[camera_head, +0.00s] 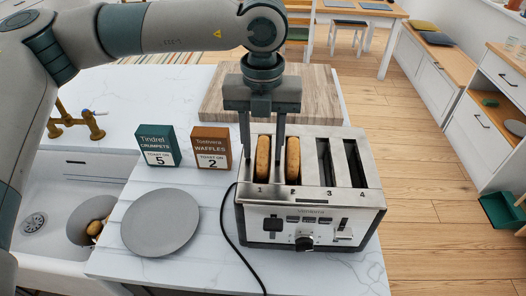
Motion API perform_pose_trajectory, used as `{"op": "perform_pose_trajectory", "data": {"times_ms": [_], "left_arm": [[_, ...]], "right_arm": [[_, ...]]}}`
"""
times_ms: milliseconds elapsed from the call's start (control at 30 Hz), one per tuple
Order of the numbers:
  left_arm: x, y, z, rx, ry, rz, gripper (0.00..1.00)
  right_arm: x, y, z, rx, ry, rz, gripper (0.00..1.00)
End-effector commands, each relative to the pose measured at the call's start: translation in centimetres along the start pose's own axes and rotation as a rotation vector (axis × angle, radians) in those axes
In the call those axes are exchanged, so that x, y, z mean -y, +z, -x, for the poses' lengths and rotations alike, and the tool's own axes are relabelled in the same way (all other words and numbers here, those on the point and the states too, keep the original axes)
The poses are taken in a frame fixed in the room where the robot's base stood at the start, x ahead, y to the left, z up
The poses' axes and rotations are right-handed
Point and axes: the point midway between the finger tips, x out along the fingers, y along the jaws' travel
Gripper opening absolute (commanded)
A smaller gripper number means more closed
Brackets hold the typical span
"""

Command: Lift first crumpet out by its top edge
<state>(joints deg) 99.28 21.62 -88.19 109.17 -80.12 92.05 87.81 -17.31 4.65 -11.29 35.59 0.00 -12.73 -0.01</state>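The four-slot toaster (310,215) stands on the counter, its slots numbered. The first crumpet (262,158) is brown and stands upright in slot 1, its top sticking out. A second one (292,158) stands upright in slot 2. Slots 3 and 4 look empty. My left gripper (263,165) points down over the toaster with its fingers apart. One finger shows on each side of the first crumpet, with visible gaps; the right finger lies between the two crumpets. Whether the fingertips reach into the slot is hard to tell. My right gripper is out of view.
An empty grey plate (160,222) lies left of the toaster. Behind it stand a green crumpets box (158,146) and a brown waffles box (211,148). A wooden board (318,95) lies behind the toaster. A sink (60,185) with another plate is at left. A black cord (226,232) crosses the counter.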

Motion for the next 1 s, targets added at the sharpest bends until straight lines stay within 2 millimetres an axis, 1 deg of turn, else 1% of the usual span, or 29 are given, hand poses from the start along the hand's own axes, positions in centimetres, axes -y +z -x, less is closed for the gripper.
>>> {"op": "perform_pose_trajectory", "data": {"times_ms": [33, 133, 433, 467, 500, 600, 1000], "left_arm": [[0.0, 0.0, -0.08, 0.0, 0.0, 0.0, 0.39], [-0.01, 0.01, -0.1, 0.0, 0.0, 0.0, 0.39], [-0.01, 0.02, -0.07, 0.0, 0.0, 0.001, 0.39], [-0.02, 0.02, -0.07, 0.0, 0.0, 0.001, 0.32], [-0.01, 0.02, -0.06, 0.0, 0.0, 0.001, 0.22], [-0.02, 0.02, -0.06, 0.0, 0.0, 0.001, 0.0], [-0.01, 0.05, 0.22, 0.001, 0.0, 0.001, 0.0]], "right_arm": [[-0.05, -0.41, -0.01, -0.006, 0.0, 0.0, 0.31], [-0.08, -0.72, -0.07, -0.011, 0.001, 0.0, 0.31], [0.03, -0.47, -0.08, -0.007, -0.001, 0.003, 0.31], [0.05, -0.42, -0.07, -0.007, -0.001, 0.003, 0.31], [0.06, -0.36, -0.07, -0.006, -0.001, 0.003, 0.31], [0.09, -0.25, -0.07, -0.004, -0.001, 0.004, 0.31], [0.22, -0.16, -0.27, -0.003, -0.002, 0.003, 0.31]]}}
